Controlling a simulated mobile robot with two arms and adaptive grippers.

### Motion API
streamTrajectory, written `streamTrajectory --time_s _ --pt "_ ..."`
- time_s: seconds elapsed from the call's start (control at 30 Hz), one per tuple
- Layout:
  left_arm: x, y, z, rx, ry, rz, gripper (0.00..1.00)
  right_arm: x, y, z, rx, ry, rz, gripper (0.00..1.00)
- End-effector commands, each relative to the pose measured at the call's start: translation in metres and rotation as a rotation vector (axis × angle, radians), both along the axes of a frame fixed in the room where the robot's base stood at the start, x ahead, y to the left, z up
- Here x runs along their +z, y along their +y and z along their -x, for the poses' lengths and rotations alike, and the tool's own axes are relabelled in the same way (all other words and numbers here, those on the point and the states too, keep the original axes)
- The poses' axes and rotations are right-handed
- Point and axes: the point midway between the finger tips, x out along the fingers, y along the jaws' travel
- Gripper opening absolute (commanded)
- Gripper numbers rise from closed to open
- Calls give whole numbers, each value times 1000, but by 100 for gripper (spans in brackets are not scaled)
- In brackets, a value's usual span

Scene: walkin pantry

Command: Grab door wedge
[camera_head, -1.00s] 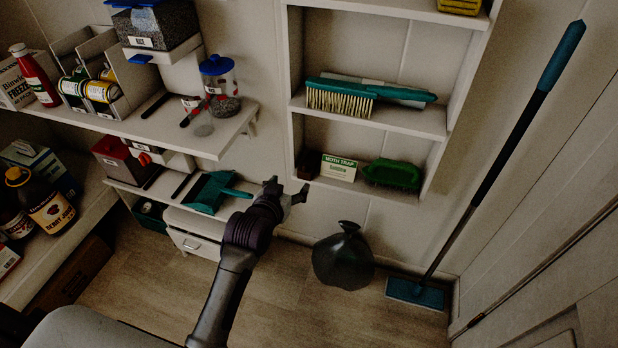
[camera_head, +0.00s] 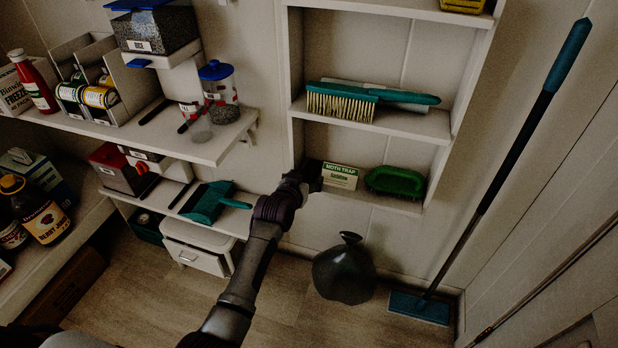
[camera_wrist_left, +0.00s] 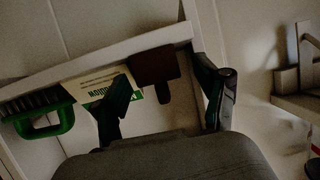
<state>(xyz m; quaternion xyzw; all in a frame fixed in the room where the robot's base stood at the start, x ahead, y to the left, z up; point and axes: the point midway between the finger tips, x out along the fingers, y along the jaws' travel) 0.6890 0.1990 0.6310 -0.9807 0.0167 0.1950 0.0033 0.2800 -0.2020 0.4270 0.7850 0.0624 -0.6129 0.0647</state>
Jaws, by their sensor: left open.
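The door wedge looks to be the dark brown-red block (camera_wrist_left: 153,64) on the lowest shelf of the wall niche, beside the moth trap box (camera_head: 340,176). In the head view my left gripper (camera_head: 310,176) is at the left end of that shelf and covers the block. In the left wrist view my left gripper (camera_wrist_left: 168,88) is open, its two fingers spread to either side of the block. The block lies ahead of and between them; I cannot tell whether a finger touches it. One finger overlaps the moth trap box in that view. My right gripper is not in view.
A green brush (camera_head: 395,181) lies right of the moth trap box. A teal hand brush (camera_head: 345,101) is on the shelf above. A black bag (camera_head: 344,272) and a mop (camera_head: 420,305) stand on the floor. A teal dustpan (camera_head: 208,202) is on the left shelf.

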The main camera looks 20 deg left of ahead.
Motion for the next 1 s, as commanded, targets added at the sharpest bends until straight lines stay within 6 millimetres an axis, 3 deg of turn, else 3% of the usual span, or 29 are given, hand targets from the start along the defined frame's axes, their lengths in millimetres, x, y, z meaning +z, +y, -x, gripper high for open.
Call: streamTrajectory --time_s 0.27,0.7,1.0 --pt "-1 0 -4 0 0 0 73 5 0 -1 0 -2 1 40" --pt "-1 0 -3 0 0 0 6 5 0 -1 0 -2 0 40" --pt "1 0 -3 0 0 0 5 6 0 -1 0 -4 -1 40"
